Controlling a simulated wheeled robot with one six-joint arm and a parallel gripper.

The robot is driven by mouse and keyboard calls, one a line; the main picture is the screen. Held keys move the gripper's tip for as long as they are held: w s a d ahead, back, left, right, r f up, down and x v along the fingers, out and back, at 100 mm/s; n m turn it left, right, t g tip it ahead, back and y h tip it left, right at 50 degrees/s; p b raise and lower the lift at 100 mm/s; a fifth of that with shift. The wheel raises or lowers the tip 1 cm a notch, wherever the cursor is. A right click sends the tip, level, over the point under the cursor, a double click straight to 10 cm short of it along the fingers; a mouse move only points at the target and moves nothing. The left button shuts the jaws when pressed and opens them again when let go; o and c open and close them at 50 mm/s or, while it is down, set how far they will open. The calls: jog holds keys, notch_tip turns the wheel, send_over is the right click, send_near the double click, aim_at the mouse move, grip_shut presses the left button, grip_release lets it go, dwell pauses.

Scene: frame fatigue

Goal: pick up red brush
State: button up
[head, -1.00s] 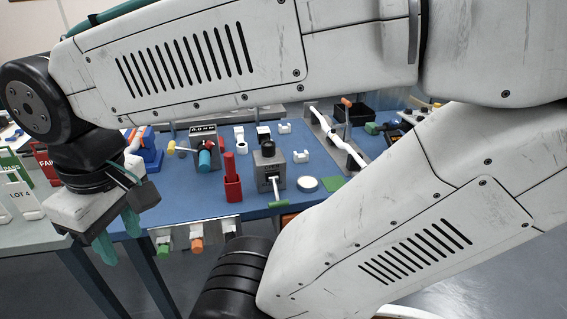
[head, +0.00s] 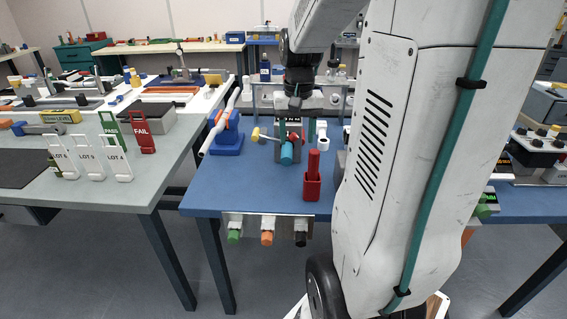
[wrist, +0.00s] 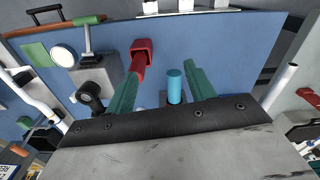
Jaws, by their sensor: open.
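The red brush (head: 313,160) stands upright in a square red holder (head: 312,189) near the front edge of the blue table. In the wrist view the brush (wrist: 137,69) hangs from the holder (wrist: 142,46) in the picture, just beside my left finger, which may hide part of it. My gripper (head: 297,130) is open and empty above the table, behind and a little left of the brush. In the wrist view my green fingers (wrist: 163,72) are spread apart, with a teal cylinder (wrist: 174,86) seen between them, not held.
A blue stand with a white rod (head: 228,137) is at left. My arm hides the table's right side. Hooks with coloured ends (head: 267,237) hang at the front edge.

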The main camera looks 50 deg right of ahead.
aim_at(314, 151)
jog(key=shift+m, duration=0.8)
jog(key=d+f, duration=0.1)
jog(key=d, duration=0.1)
jog(key=d+f, duration=0.1)
jog(key=d, duration=0.1)
jog(key=d+f, duration=0.1)
jog(key=d, duration=0.1)
jog(key=shift+s+d+f, duration=0.1)
jog(key=shift+s+d, duration=0.1)
jog(key=shift+d, duration=0.2)
jog(key=shift+d+f, duration=0.1)
jog(key=shift+f, duration=0.3)
jog(key=f, duration=0.7)
jog(key=shift+s, duration=0.3)
jog(key=shift+c, duration=0.3)
jog(key=c, duration=1)
